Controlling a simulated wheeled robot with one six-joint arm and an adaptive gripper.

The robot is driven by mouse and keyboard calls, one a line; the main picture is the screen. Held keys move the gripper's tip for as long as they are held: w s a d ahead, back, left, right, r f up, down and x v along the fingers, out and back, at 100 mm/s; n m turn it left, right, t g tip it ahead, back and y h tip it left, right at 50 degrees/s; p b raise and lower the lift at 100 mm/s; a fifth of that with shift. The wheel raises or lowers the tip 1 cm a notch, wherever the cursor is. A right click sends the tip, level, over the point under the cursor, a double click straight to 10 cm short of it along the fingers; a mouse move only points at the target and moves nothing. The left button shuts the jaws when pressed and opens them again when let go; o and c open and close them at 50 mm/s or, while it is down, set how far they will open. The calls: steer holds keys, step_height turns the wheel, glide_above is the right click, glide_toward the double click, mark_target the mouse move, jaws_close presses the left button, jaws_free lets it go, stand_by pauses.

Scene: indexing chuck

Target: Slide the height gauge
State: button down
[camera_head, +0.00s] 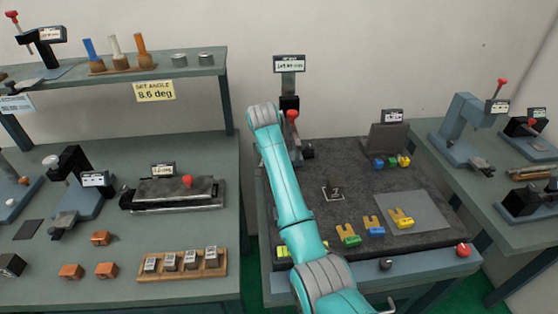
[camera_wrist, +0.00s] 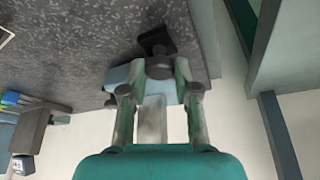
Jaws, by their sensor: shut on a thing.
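The height gauge (camera_head: 289,65) stands upright at the back left of the dark granite plate (camera_head: 340,165). Its display is on top of a dark column, and a red knob shows lower down. In the head view my arm covers its base and my gripper. In the wrist view my gripper (camera_wrist: 157,92) is shut on part of the gauge. A pale grey bar (camera_wrist: 152,120) and a light blue block (camera_wrist: 122,76) show between and beside the fingers, with a dark piece (camera_wrist: 157,40) beyond. Exactly which part is gripped I cannot tell.
Several coloured small pieces (camera_head: 373,225) lie on the plate's front, some by a grey sheet (camera_head: 425,208). A dark angled block with a display (camera_head: 388,137) stands at the back right. The plate's middle is mostly clear. Benches with instruments flank both sides.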

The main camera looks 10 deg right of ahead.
steer(key=c, duration=0.9)
jaws_free()
steer(key=shift+a, duration=0.4)
steer(key=shift+r, duration=0.1)
steer(key=shift+s+r, duration=0.1)
steer(key=shift+r, duration=0.15)
steer(key=shift+v, duration=5.65)
steer(key=shift+s+f, duration=0.1)
steer(key=shift+s, duration=0.05)
